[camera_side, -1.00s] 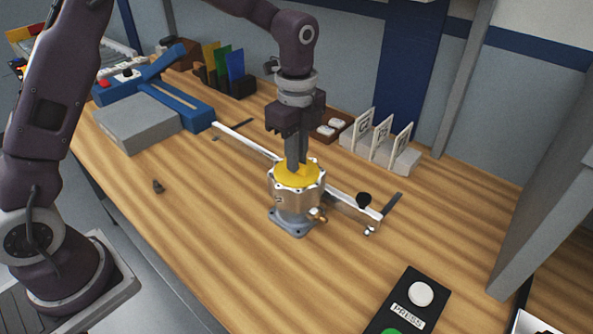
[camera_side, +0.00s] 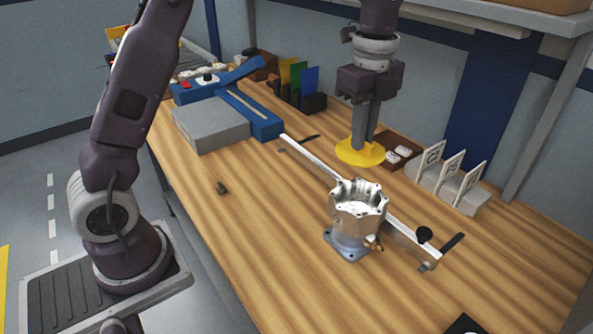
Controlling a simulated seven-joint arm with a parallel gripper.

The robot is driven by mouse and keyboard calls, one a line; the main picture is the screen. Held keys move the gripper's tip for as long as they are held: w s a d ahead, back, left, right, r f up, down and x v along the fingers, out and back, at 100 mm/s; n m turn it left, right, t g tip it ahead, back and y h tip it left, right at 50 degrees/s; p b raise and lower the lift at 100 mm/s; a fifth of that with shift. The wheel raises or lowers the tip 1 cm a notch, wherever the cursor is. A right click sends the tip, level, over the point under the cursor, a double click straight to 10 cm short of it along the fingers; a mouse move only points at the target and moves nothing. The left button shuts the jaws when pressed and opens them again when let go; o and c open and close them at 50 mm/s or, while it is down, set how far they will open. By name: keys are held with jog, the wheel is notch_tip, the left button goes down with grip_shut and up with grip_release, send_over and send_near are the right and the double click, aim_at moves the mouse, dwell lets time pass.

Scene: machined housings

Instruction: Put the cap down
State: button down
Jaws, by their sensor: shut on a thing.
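The yellow round cap (camera_side: 360,153) is held in the air by my gripper (camera_side: 362,142), whose fingers are shut on its upper side. The cap is roughly level and is apart from the housing. The metal housing (camera_side: 355,221) stands upright on its square base on the wooden bench, below the cap in the picture. Its top is open, showing a shiny bore and a scalloped rim.
Behind the housing runs a metal rail (camera_side: 400,236) with a black knob. A brown tray (camera_side: 403,152) with white pieces and a rack of labelled cards (camera_side: 450,178) stand at the back. A blue and grey fixture (camera_side: 215,122) is at left. The front-left bench is mostly clear.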

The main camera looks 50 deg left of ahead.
jog(key=s+a+f, duration=0.1)
jog(key=a+f, duration=0.3)
jog(key=a, duration=0.5)
jog(key=s+a+f, duration=0.2)
jog(key=a+f, duration=0.2)
jog(key=a, duration=0.5)
jog(key=s+a+f, duration=0.1)
jog(key=a+f, duration=0.2)
jog(key=a, duration=0.7)
notch_tip(320, 180, down, 10)
jog(key=shift+f, duration=0.2)
jog(key=shift+f, duration=0.1)
jog(key=c, duration=1.5)
grip_release()
